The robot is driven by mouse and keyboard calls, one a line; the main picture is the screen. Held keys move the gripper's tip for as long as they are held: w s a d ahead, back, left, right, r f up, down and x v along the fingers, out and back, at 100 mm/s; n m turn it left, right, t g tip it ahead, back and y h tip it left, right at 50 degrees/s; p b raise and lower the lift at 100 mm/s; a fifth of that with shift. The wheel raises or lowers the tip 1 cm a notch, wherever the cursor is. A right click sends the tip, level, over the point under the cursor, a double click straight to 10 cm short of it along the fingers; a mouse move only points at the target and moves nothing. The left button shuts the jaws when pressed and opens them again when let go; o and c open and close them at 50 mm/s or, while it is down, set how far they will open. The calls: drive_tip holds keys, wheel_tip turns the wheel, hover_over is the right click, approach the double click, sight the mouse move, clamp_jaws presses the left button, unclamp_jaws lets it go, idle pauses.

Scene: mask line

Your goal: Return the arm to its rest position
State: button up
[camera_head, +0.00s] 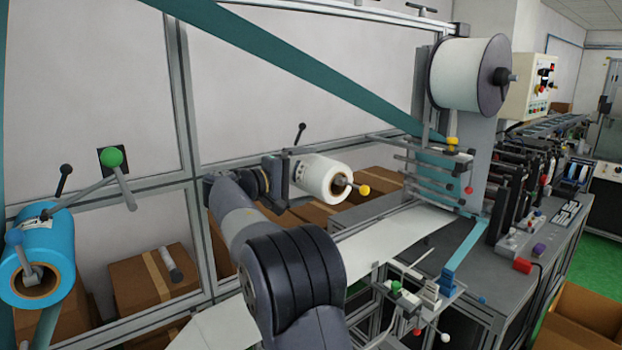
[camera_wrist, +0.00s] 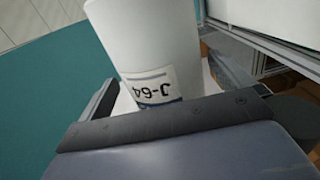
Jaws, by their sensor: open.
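My arm (camera_head: 238,222) reaches from the bottom of the head view up to the frame at the back. My gripper (camera_head: 287,172) is at the left end of a white roll (camera_head: 325,175), which sits on a spindle with a yellow knob. In the wrist view, my gripper (camera_wrist: 163,72) is open, with one finger on each side of the white roll (camera_wrist: 150,38). A label reading J-64 (camera_wrist: 154,87) shows upside down on the roll. I cannot tell whether the fingers touch the roll.
A blue roll (camera_head: 40,262) hangs at the left near a green-knobbed lever (camera_head: 112,158). A teal web (camera_head: 290,62) crosses overhead. A large white reel (camera_head: 468,75) and a machine bench (camera_head: 500,290) stand at right. Cardboard boxes (camera_head: 150,278) lie behind the frame.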

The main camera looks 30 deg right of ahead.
drive_tip(key=s+a+b, duration=0.1)
drive_tip(key=a+b, duration=0.1)
drive_tip(key=a, duration=0.6)
drive_tip(key=shift+a+r, duration=0.15)
drive_tip(key=shift+r, duration=0.2)
drive_tip(key=shift+s, duration=0.1)
drive_tip(key=d+p, duration=0.1)
drive_tip(key=d, duration=0.2)
drive_tip(key=w+d+p, duration=0.1)
drive_tip(key=d, duration=0.3)
drive_tip(key=d+p, duration=0.1)
drive_tip(key=d, duration=0.2)
drive_tip(key=shift+w+d+f+p, duration=0.25)
drive_tip(key=shift+d+f+p, duration=0.05)
drive_tip(key=shift+d+p, duration=0.1)
